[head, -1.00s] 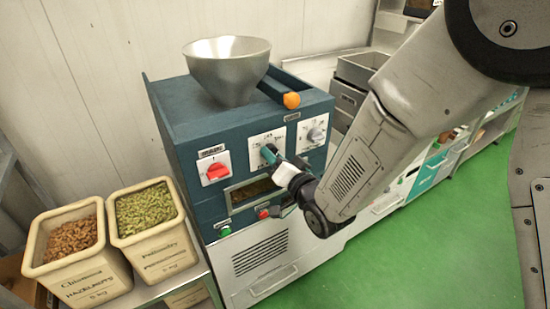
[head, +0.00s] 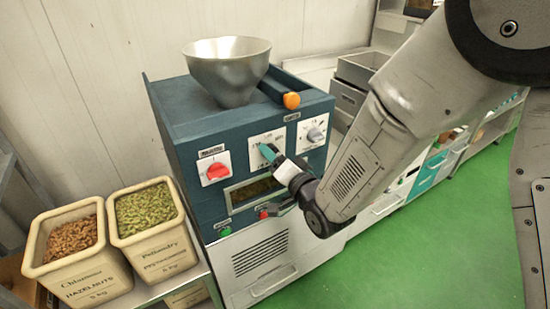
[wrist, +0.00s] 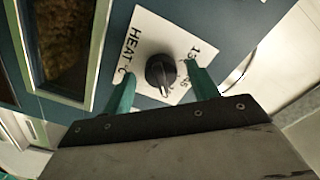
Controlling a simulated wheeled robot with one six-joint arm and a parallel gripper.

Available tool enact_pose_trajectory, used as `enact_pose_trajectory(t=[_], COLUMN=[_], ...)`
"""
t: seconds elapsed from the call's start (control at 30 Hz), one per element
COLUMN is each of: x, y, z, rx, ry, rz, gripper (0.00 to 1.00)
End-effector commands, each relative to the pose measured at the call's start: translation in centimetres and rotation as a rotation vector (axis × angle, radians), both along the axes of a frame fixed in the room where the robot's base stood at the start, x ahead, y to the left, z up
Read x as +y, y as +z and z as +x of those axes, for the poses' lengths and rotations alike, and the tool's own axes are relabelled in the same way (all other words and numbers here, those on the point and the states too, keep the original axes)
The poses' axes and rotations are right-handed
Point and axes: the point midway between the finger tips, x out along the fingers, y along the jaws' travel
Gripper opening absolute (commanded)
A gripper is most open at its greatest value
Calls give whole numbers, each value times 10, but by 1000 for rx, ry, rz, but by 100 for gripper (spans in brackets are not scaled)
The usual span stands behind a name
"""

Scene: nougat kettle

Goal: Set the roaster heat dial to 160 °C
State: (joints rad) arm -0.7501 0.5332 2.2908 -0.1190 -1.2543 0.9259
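The heat dial (wrist: 160,72) is a round black knob with a white pointer mark. It sits on a white plate (wrist: 152,30) marked HEAT °C, with partly covered numbers. In the wrist view the pointer mark faces the bottom of the picture; the number it meets cannot be read. My gripper (wrist: 159,70) is open, one green finger on each side of the dial, with gaps between fingers and knob. In the head view my gripper (head: 265,152) is at the middle plate of the blue roaster (head: 180,122) and hides the dial.
A red switch (head: 218,171) is left of the heat plate and a grey dial (head: 316,134) is right of it. A window and buttons are below. A metal funnel (head: 228,75) stands on top. Tubs of hazelnuts (head: 80,285) and pistachios (head: 160,260) stand at left.

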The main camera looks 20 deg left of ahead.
Motion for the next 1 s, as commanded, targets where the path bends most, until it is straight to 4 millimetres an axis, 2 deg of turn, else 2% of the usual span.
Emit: enact_pose_trajectory(t=[0.3,0.7,1.0], x=[-2,-49,-60], y=[0,0,0], z=[-2,-42,-51], rx=[-1,1,0], ry=[1,-1,-1], rz=[0,-1,0], gripper=[58,58,58])
